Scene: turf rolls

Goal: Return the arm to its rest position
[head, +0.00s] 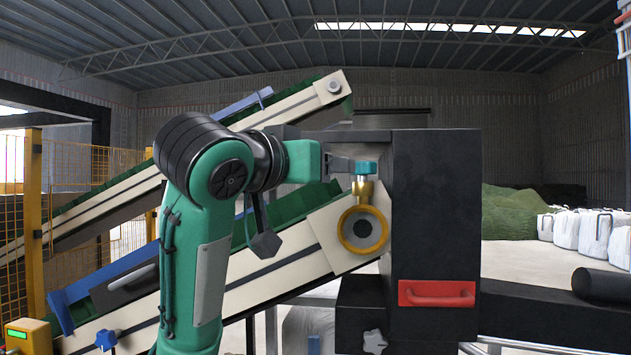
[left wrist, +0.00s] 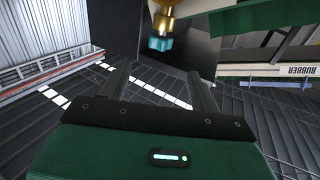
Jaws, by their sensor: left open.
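My left arm (head: 205,235) is green with dark joints; it rises in the left-centre of the head view and bends right at the top. My left gripper (head: 343,163) points right, level with a brass valve (head: 363,190) that has a teal knob (head: 366,167). In the left wrist view my left gripper (left wrist: 157,72) has its two dark fingers apart with nothing between them. The teal knob (left wrist: 160,44) shows just beyond the fingertips there; whether it touches a finger I cannot tell. My right gripper is not in view.
A black cabinet (head: 435,210) with a red handle (head: 436,293) stands right of the valve. A yellow ring (head: 344,238) sits under the valve. Conveyors (head: 280,262) slope behind my arm. A black roller (head: 602,284) lies at right. White bags (head: 578,232) stand farther back.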

